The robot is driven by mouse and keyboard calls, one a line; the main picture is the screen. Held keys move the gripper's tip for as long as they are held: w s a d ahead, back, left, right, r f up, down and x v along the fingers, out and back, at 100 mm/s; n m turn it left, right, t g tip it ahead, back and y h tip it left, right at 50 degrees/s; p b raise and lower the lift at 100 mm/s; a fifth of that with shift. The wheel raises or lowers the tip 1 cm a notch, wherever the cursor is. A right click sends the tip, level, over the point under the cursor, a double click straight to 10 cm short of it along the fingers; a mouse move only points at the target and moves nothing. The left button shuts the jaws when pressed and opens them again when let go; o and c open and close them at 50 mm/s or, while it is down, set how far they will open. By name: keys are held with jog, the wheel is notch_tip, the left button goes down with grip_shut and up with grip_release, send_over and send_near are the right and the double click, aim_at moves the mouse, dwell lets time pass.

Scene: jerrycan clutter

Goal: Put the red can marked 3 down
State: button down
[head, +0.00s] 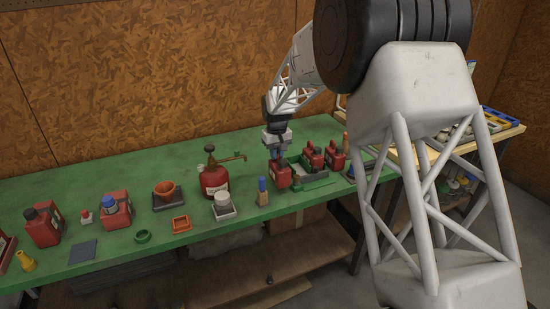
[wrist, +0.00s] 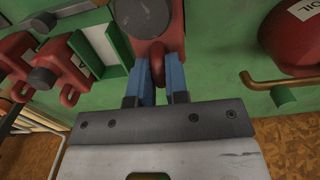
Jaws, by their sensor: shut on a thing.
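A small red can (head: 279,176) hangs upright below my gripper (head: 277,154), at the left end of a green tray (head: 316,185). In the wrist view the same can (wrist: 145,47) with a grey round cap sits between the blue fingers of my gripper (wrist: 161,75), which are shut on it. I cannot read a number on it. I cannot tell whether its base touches the table. Two other red cans, one in the middle (head: 312,160) and one at the right (head: 334,160), stand at the tray; both also show at the left of the wrist view.
A round red oil can (head: 214,182) with a brass spout stands to the left on the green table (head: 110,178). More red cans stand further left.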

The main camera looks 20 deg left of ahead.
jog(key=shift+w+a, duration=0.55)
jog(key=shift+w, duration=0.3)
jog(key=shift+w+a, duration=0.1)
jog(key=shift+w+a+f, duration=0.1)
jog(key=shift+w+f, duration=0.05)
jog(key=shift+f, duration=0.75)
jog(key=shift+w+a+f, duration=0.1)
jog(key=shift+f, duration=0.95)
jog(key=c, duration=1.1)
grip_release()
notch_tip(320, 180, up, 12)
jog(key=shift+r, duration=0.15)
